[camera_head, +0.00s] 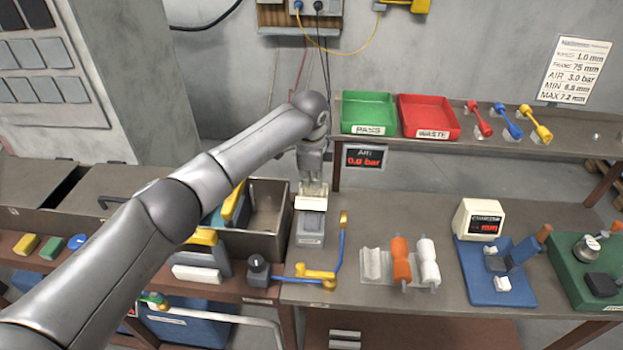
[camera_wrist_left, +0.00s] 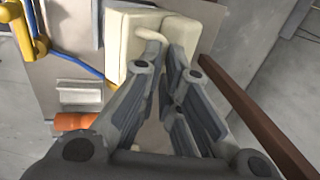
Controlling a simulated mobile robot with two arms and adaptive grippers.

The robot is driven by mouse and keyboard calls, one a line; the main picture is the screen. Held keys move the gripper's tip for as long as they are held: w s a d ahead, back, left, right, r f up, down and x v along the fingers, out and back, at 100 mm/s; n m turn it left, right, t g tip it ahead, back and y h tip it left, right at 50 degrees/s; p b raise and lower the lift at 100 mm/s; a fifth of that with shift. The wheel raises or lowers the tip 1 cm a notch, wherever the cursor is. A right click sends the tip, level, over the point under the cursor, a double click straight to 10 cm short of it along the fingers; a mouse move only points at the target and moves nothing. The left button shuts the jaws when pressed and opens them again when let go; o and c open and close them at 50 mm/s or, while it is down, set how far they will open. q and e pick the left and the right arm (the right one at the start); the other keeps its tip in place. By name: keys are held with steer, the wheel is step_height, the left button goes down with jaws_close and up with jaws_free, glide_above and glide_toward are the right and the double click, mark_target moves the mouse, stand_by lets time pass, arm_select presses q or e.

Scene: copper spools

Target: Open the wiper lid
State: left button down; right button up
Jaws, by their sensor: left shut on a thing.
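The wiper box (camera_head: 311,228) is a small grey block at the back left of the workbench. Its cream lid (camera_head: 311,202) shows at the rear end of the block, just below my left gripper (camera_head: 313,182). In the left wrist view, cream block-like parts (camera_wrist_left: 124,35) lie beyond the fingertips, with a narrow seam between them. A thin cream bent handle (camera_wrist_left: 152,36) reaches to the fingers. My left gripper (camera_wrist_left: 166,62) is shut on this handle. The fingers partly hide it, and I cannot tell how far the lid is raised. My right gripper is not in view.
A blue arm with yellow joints (camera_head: 341,250) stands close right of the box. An open grey bin (camera_head: 282,237) is at its left. White and orange spools (camera_head: 401,258) lie farther right. A shelf with a green tray (camera_head: 368,113) and red tray (camera_head: 428,117) is behind.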

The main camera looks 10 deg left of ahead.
arm_select(q)
steer(key=shift+s+a+f, duration=0.1)
steer(key=shift+s+f, duration=0.05)
steer(key=shift+f, duration=0.35)
steer(key=c, duration=1.7)
jaws_free()
steer(key=shift+o, duration=0.7)
steer(key=shift+w+f, duration=0.1)
steer(key=shift+w, duration=0.25)
steer(key=v, duration=1.2)
steer(key=shift+w, duration=0.1)
